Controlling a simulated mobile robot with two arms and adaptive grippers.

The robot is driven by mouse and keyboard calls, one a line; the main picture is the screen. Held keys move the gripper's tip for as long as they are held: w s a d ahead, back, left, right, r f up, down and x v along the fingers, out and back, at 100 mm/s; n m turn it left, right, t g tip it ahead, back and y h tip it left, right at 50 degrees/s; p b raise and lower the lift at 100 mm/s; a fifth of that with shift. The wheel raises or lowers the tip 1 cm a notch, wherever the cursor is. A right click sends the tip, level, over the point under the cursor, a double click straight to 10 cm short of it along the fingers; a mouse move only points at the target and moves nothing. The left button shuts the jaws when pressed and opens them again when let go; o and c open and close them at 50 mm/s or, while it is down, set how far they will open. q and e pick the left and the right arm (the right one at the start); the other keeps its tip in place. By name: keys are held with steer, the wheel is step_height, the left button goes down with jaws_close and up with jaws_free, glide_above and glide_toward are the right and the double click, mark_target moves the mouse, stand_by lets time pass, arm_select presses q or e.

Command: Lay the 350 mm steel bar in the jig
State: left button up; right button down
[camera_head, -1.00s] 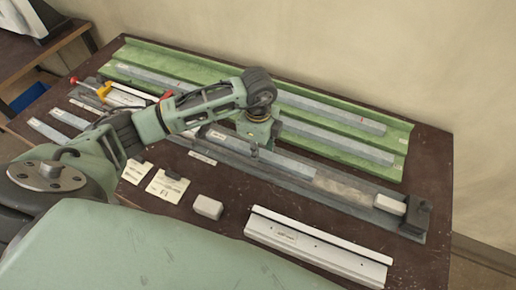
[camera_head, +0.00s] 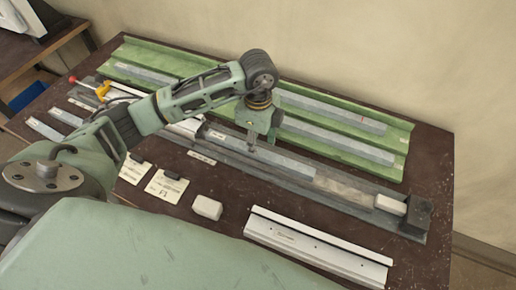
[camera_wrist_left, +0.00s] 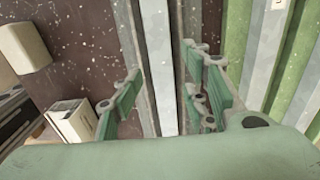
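A long grey steel bar (camera_head: 285,164) lies along the channel of the grey jig (camera_head: 340,188). It also shows in the left wrist view (camera_wrist_left: 157,50), running between my finger pads. My left gripper (camera_head: 252,148) is above the bar; in the left wrist view its fingers (camera_wrist_left: 162,105) are spread with a gap on each side of the bar, so it is open and empty. The gripper and arm hide part of the bar and jig in the head view. My right gripper is not in view.
A green tray (camera_head: 405,140) with several bars lies behind the jig. A black end block (camera_head: 416,216) and a pale block (camera_head: 390,204) are at the jig's right end. A toggle clamp (camera_head: 102,91) is at its left. A white profile (camera_head: 315,248) and white block (camera_head: 207,207) lie in front.

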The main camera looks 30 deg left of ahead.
arm_select(q)
step_height(320, 180, up, 9)
steer(key=b, duration=0.1)
steer(key=shift+f, duration=0.2)
stand_by(0.4)
